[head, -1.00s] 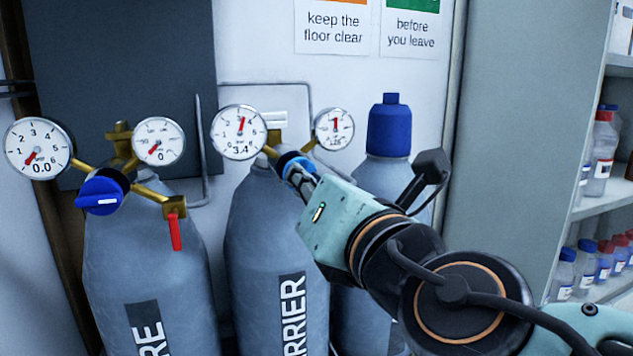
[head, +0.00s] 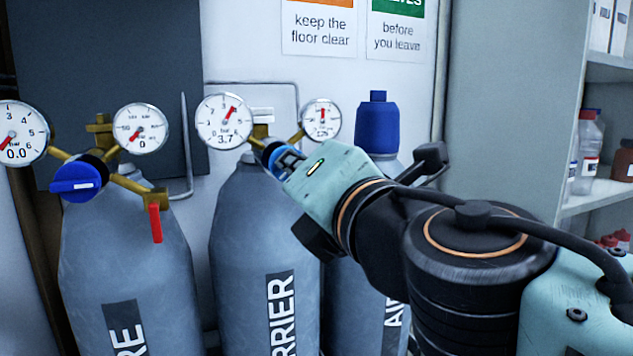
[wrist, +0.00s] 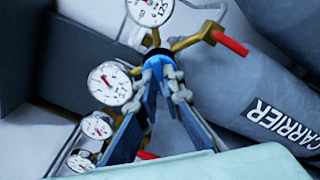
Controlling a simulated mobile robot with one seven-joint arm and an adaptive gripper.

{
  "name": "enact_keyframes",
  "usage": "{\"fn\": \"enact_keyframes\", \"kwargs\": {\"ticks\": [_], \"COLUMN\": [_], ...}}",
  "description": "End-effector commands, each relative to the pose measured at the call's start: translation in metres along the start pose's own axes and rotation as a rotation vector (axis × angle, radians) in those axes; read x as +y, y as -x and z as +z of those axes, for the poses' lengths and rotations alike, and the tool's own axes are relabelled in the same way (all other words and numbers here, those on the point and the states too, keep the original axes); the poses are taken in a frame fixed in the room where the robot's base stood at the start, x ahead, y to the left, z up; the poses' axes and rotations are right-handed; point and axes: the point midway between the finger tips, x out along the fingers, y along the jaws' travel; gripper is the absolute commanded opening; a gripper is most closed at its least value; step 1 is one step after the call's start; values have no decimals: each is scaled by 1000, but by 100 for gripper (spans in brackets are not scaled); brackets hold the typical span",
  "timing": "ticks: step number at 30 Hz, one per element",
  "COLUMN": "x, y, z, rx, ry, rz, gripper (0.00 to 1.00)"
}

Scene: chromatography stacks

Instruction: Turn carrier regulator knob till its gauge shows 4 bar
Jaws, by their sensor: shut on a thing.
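The carrier cylinder (head: 236,255) stands in the middle of the head view, its label reading "RRIER". Its left gauge (head: 224,121) shows 3.7 bar, with the red needle pointing up and right. A second carrier gauge (head: 320,120) is to its right. The blue carrier regulator knob (head: 270,153) is mostly hidden by my gripper (head: 284,160), which is shut on it. In the wrist view, the knob (wrist: 158,64) sits between the two fingers of my gripper (wrist: 160,80). The cylinder label "CARRIER" shows at the right there.
Left of it stands another cylinder (head: 120,250) with a blue knob (head: 79,178), a red lever (head: 155,223) and a gauge (head: 16,133) at 0.0. Behind my arm is a blue-capped cylinder (head: 377,125). A bottle shelf (head: 600,204) is at the right.

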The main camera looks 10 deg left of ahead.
Motion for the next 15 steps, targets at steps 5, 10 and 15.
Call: {"fn": "enact_keyframes", "kwargs": {"ticks": [5, 10, 15], "x": [0, 0, 0], "y": [0, 0, 0], "z": [-1, -1, -1], "rx": [2, 3, 2], "ry": [-14, -13, -13], "rz": [0, 0, 0], "gripper": [0, 0, 15]}}
